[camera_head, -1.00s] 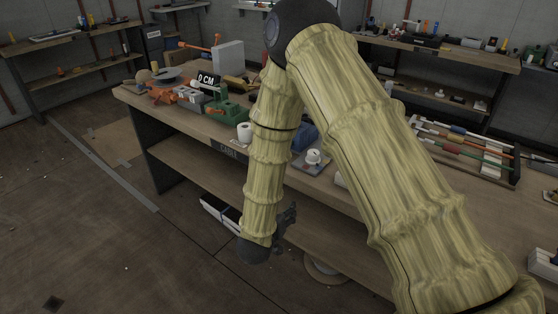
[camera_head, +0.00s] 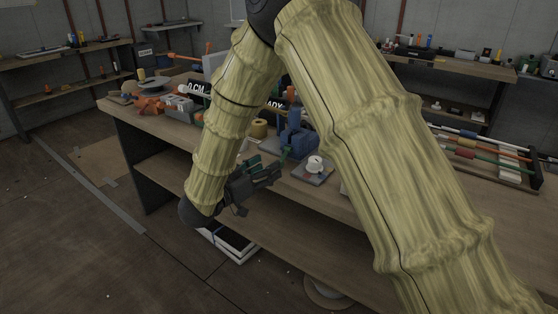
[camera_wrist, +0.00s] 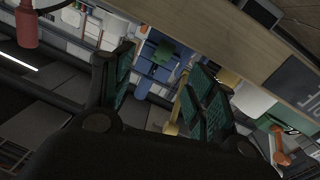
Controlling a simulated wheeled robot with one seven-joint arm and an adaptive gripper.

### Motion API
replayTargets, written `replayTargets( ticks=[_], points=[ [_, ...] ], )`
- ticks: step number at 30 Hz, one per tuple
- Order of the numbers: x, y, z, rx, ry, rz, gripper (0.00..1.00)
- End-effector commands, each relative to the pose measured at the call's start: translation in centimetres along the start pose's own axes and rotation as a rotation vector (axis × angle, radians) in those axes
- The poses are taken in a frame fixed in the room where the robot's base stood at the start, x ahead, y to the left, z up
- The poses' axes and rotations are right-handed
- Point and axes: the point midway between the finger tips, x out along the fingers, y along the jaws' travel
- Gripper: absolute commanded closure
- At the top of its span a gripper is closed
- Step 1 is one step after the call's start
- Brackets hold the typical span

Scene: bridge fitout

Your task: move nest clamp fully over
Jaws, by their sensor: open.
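My gripper (camera_head: 262,172) is open and empty in front of the workbench's front edge, fingers toward the bench. Its two green-padded fingers show in the wrist view (camera_wrist: 163,82), spread apart. A blue fixture (camera_head: 297,138) stands on the bench, beyond and right of the gripper. What looks like the same blue fixture (camera_wrist: 158,52), with a green part on it, shows between and beyond the fingers in the wrist view, apart from them. I cannot tell which part is the nest clamp or how it is set. My forearm hides part of the bench.
A small plate with a white round piece (camera_head: 314,165) sits right of the blue fixture. Orange parts (camera_head: 150,106) lie at the bench's left end. A rack of rods (camera_head: 480,150) is at right. The bench edge (camera_head: 170,132) is close to my gripper.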

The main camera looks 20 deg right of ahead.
Motion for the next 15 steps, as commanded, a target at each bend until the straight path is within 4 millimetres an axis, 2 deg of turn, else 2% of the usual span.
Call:
replayTargets(
  ticks=[3, 9, 15],
  points=[
    [2.0, 0.0, 0.1, 0.000, -0.001, 0.001, 0.44],
    [4.7, -0.1, 0.0, 0.002, -0.001, -0.002, 0.44],
    [6.2, -0.1, 0.0, 0.000, 0.001, -0.002, 0.44]
  ],
)
